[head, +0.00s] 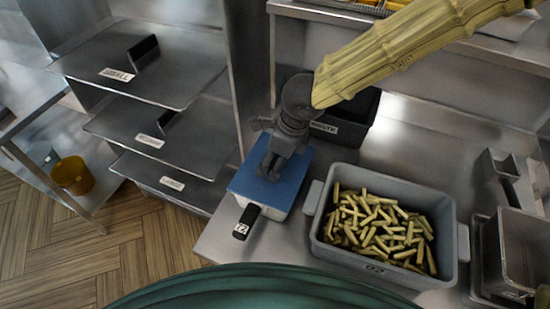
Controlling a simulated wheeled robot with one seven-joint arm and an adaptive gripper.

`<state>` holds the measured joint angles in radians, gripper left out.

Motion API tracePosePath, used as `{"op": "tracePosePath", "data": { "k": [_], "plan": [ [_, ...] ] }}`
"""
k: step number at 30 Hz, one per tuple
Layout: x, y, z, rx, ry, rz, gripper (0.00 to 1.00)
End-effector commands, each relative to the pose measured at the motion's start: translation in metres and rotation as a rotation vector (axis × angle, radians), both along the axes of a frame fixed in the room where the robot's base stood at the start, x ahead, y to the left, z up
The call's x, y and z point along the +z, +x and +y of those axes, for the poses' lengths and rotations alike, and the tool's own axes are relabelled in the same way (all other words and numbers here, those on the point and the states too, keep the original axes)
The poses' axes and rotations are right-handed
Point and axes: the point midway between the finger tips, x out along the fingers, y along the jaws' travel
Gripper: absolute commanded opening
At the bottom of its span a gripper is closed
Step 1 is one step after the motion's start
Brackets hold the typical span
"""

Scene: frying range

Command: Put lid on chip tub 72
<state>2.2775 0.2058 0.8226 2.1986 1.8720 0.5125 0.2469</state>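A low box with a blue top (282,188) and pale sides stands on the steel counter. A black tag or handle reading 72 (246,222) sticks out from its front corner. I cannot tell whether the blue top is a separate lid or whether anything is inside. My gripper (271,172) points down over the blue top, with its fingertips at or just above it. The fingers are small and dark, and I see nothing clearly held between them. The arm hides part of the back edge of the box.
A grey tub (453,226) of chips, with a label hard to read, stands right of the blue-topped box. A dark labelled bin (348,134) is behind. Left are steel shelves (185,72), the top marked SMALL. Steel containers (525,245) stand far right. An amber bucket (72,174) is at left.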

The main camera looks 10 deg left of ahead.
Motion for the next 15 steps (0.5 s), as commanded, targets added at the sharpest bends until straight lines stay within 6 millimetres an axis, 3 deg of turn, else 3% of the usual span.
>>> {"op": "tracePosePath", "data": {
  "k": [15],
  "plan": [
    [0.010, 0.000, -0.002, -0.001, 0.004, -0.001, 0.78]
  ]
}}
